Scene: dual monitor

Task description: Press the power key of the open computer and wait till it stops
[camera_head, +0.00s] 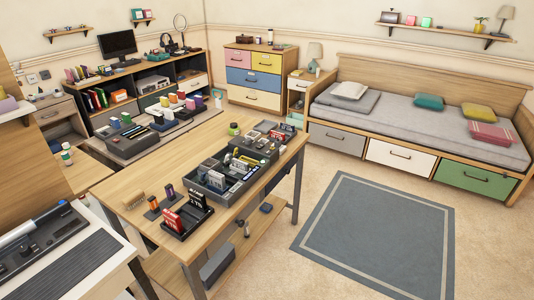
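A black monitor (118,44) with a dark screen stands on top of the dark shelf unit at the back left. A thin dark keyboard (123,64) seems to lie in front of it. No power key can be made out at this size. Whether the monitor belongs to an open computer, I cannot tell. Neither of my grippers is in view.
A wooden table (140,185) with trays of small items stands in the middle. A white desk (110,285) with dark flat items is at the lower left. A bed (400,115) and drawers (253,78) line the back. The blue rug (375,235) is clear floor.

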